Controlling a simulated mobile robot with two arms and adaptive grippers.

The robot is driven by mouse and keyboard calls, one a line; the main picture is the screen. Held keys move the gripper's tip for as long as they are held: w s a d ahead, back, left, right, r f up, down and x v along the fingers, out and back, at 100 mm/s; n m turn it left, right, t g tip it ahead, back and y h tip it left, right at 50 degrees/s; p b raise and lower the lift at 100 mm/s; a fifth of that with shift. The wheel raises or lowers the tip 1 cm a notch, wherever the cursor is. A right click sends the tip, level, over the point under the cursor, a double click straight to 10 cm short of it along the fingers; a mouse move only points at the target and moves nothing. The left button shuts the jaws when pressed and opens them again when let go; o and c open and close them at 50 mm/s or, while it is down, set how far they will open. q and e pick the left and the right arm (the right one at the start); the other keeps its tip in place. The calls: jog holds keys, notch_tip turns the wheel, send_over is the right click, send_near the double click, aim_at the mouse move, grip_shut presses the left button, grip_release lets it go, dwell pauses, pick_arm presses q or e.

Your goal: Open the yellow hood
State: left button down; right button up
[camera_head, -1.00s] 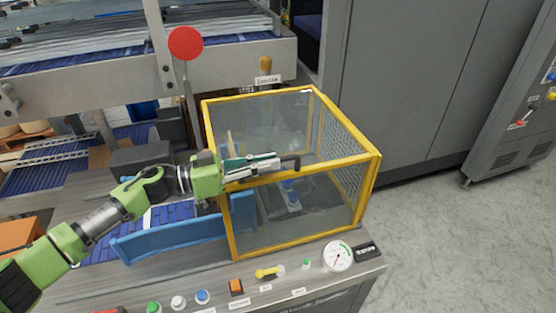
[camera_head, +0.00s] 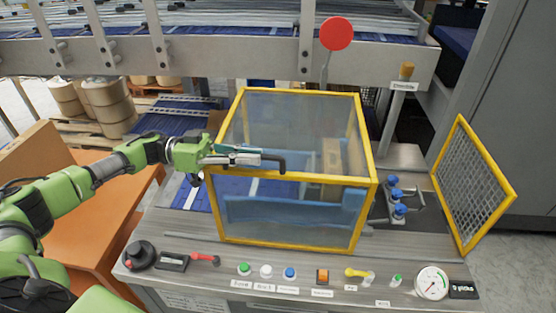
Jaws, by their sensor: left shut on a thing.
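The yellow hood (camera_head: 375,184) is a yellow frame with clear panels, standing on the grey machine bench. A dark bar handle (camera_head: 281,165) sits at its upper front edge. My left gripper (camera_head: 256,159) is shut on this handle, with the arm reaching in from the left. The hood stands apart from a yellow-framed mesh panel (camera_head: 472,183) on the right. In the gap between them, blue-topped parts (camera_head: 396,196) are uncovered. A blue guide piece (camera_head: 270,207) shows through the hood's front panel. My right gripper is not in view.
Along the bench's front edge are several buttons (camera_head: 266,271), a yellow lever (camera_head: 357,273) and a dial gauge (camera_head: 431,283). Orange panels (camera_head: 100,215) lie at left.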

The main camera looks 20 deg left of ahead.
pick_arm(q)
jog(key=b+v, duration=0.1)
jog(key=v, duration=0.3)
jog(key=shift+s+a+f, duration=0.1)
jog(key=shift+s+a, duration=0.05)
jog(key=shift+a, duration=0.25)
jog(key=shift+s+a, duration=0.2)
jog(key=shift+a, duration=0.65)
